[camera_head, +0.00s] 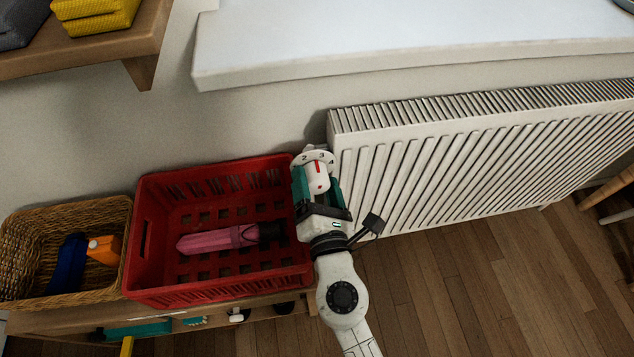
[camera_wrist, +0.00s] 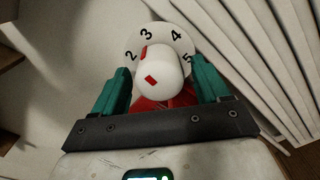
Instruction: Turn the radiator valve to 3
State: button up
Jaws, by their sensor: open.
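The white radiator valve knob (camera_head: 317,177) is at the radiator's left end. Finger contact cannot be told.
The white radiator (camera_head: 440,165) runs right of the valve under a white sill (camera_head: 400,40). A red crate (camera_head: 150,220) holding a pink object (camera_head: 218,239) is close left of my gripper. A wicker basket (camera_head: 30,235) stands farther left. Wooden floor (camera_head: 450,270) is open at lower right.

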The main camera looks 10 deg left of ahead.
jog(key=shift+c, duration=0.2)
jog(key=c, duration=1)
jog(key=shift+s+a+f+m+b, duration=0.1)
jog(key=shift+f+m+b, duration=0.05)
jog(key=shift+m+b, duration=0.75)
jog(key=shift+m, duration=0.8)
jog(key=o, duration=1)
jog(key=shift+o, duration=0.2)
